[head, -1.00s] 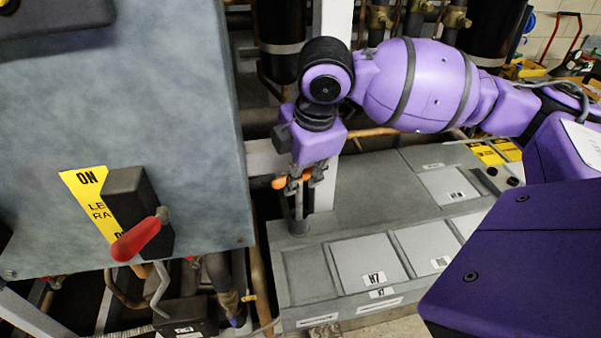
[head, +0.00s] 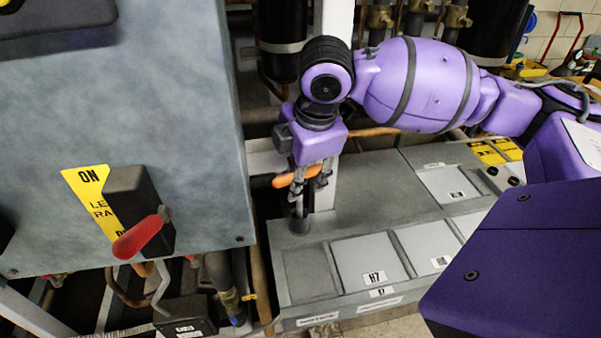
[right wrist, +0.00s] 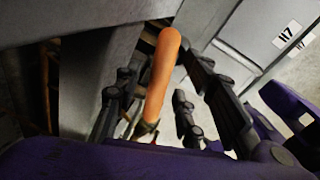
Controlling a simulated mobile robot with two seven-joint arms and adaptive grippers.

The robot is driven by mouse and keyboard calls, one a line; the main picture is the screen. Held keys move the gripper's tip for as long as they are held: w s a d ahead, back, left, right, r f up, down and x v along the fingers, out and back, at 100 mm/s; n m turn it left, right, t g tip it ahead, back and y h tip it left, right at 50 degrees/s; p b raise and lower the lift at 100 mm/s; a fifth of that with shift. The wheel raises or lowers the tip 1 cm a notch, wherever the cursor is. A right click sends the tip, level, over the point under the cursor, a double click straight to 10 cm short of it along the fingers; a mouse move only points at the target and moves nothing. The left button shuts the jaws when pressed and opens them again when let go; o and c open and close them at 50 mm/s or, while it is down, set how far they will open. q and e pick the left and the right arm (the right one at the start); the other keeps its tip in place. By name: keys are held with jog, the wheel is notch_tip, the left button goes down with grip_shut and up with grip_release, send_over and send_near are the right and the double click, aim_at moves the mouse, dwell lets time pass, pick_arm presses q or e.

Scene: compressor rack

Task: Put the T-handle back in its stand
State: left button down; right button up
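In the right wrist view the orange grip (right wrist: 162,72) lies between the spread fingers, with gaps visible on both sides. My right gripper is open around it. My left gripper is not in view.
A grey cabinet (head: 120,60) with a red lever (head: 138,238) stands to the left. The grey case (head: 340,205) has several labelled panels. Pipes (head: 258,270) run between cabinet and case. A white post (head: 333,30) rises behind the gripper.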

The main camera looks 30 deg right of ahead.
jog(key=v, duration=1.2)
